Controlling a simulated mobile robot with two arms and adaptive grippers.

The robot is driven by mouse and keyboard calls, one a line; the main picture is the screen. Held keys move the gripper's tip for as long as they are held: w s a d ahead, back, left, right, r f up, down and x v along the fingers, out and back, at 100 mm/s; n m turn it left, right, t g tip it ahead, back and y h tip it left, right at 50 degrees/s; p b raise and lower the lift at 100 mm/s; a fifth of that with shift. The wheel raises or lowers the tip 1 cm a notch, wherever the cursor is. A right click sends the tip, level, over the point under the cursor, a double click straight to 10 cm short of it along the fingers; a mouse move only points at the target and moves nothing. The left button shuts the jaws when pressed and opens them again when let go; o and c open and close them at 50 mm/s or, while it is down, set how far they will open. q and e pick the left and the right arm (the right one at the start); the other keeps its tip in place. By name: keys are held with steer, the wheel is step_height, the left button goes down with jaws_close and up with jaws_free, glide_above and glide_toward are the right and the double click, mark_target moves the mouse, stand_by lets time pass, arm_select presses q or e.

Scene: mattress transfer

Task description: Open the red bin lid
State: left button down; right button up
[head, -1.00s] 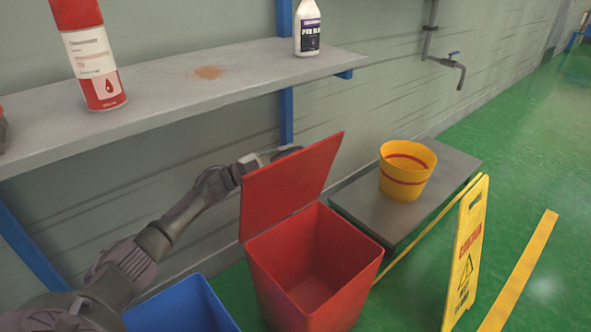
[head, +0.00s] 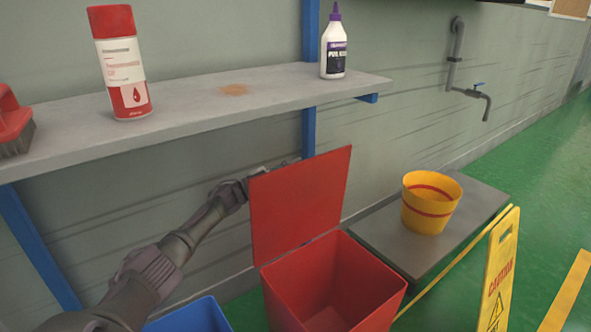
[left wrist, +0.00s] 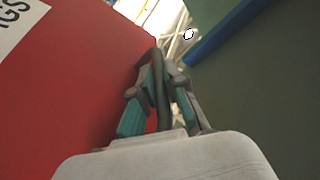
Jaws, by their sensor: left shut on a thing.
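The red bin (head: 335,285) stands on the floor with its inside showing. Its red lid (head: 300,205) stands up steeply at the bin's wall side, so the bin is open. My left gripper (head: 279,168) reaches behind the lid, between it and the wall, and the lid partly hides it. In the left wrist view the gripper (left wrist: 160,70) has its fingertips close together beside the red lid (left wrist: 70,90). It is shut on the lid, though the exact contact is hard to see. My right gripper is not in view.
A shelf (head: 190,106) above holds a spray can (head: 125,65), a white bottle (head: 333,48) and a brush (head: 12,125). A blue bin (head: 190,318) is left of the red one. A low bench (head: 380,235) with a yellow bucket (head: 430,203) and a caution sign (head: 497,275) are right.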

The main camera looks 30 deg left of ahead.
arm_select(q)
steer(key=c, duration=1.2)
jaws_free()
steer(key=shift+f, duration=0.1)
steer(key=v, duration=1.2)
